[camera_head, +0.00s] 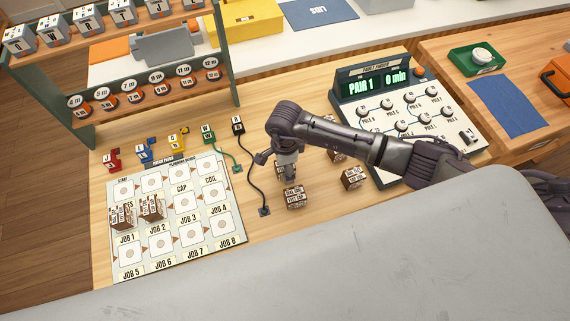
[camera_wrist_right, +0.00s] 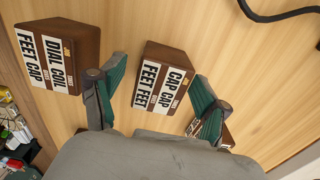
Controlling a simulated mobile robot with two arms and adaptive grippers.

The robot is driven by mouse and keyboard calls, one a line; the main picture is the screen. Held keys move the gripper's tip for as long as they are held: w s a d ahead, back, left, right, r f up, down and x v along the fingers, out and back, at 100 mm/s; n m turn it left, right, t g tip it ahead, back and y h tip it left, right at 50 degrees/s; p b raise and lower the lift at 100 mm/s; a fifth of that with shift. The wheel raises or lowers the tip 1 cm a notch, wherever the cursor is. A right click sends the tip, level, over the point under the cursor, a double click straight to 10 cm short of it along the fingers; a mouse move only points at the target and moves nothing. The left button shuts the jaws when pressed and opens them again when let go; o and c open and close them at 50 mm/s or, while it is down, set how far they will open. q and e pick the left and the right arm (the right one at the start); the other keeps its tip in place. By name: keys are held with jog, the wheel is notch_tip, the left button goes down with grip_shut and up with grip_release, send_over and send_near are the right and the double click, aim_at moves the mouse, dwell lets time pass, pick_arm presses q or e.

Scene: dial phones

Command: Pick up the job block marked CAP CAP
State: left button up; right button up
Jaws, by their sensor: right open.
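In the right wrist view, the brown block marked CAP CAP (camera_wrist_right: 164,78), with FEET FEET on its second label, lies between and just ahead of the two finger tips. My right gripper (camera_wrist_right: 152,92) is open and empty, with a green-padded finger on each side. In the head view, my right gripper (camera_head: 287,172) points down over the table among the loose blocks. The CAP CAP label cannot be read there, and the gripper hides part of a block under it. My left gripper is not in view.
A block marked DIAL COIL, FEET CAP (camera_wrist_right: 60,55) lies left of the fingers. Another block (camera_head: 353,179) stands to the right, near the fault finder panel (camera_head: 405,115). The planning board (camera_head: 175,250) holds two blocks. A black cable (camera_head: 252,185) lies left of the gripper.

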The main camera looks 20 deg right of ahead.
jog(key=shift+f, duration=0.4)
jog(key=c, duration=1.3)
jog(key=shift+o, duration=0.2)
jog(key=shift+r, duration=0.15)
